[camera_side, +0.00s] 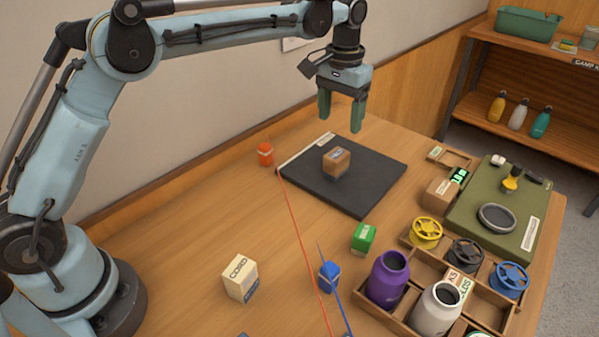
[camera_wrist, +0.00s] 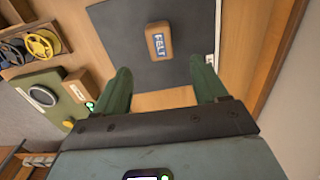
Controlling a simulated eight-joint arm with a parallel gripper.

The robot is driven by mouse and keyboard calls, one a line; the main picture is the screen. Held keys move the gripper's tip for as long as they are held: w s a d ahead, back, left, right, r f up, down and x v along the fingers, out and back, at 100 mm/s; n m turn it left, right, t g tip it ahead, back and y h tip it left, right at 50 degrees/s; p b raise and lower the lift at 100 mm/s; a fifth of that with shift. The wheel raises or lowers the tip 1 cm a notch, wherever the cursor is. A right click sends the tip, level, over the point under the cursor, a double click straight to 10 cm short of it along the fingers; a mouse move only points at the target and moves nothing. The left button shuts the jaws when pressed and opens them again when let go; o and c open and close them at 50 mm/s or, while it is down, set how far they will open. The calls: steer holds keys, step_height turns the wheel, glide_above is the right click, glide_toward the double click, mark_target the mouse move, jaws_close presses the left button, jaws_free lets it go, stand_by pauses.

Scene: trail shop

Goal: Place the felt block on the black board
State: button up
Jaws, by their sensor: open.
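The felt block (camera_side: 336,162) is a small brown block with a white label. It sits on the black board (camera_side: 375,165), near its middle. In the wrist view the label reads FELT on the felt block (camera_wrist: 158,41), and the black board (camera_wrist: 110,20) shows around it. My gripper (camera_side: 340,118) hangs above the board's back edge, higher than the block and apart from it. Its two green fingers are spread with nothing between them. They also show apart in the wrist view (camera_wrist: 160,85).
An orange block (camera_side: 265,154) stands left of the board. A green box (camera_side: 363,237), a blue box (camera_side: 329,276) and a cord box (camera_side: 240,278) stand in front. A wooden tray (camera_side: 400,328) holds bottles and spools at the right.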

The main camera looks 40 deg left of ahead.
steer(key=s+a+r+t, duration=0.2)
steer(key=s+a+r, duration=0.1)
steer(key=s, duration=0.3)
steer(key=s+a+r+t, duration=0.2)
steer(key=s+r, duration=0.1)
steer(key=s, duration=0.3)
steer(key=s+a+f+t, duration=0.3)
steer(key=s+f, duration=0.3)
steer(key=s, duration=0.5)
steer(key=shift+s+f, duration=0.25)
steer(key=shift+o, duration=0.4)
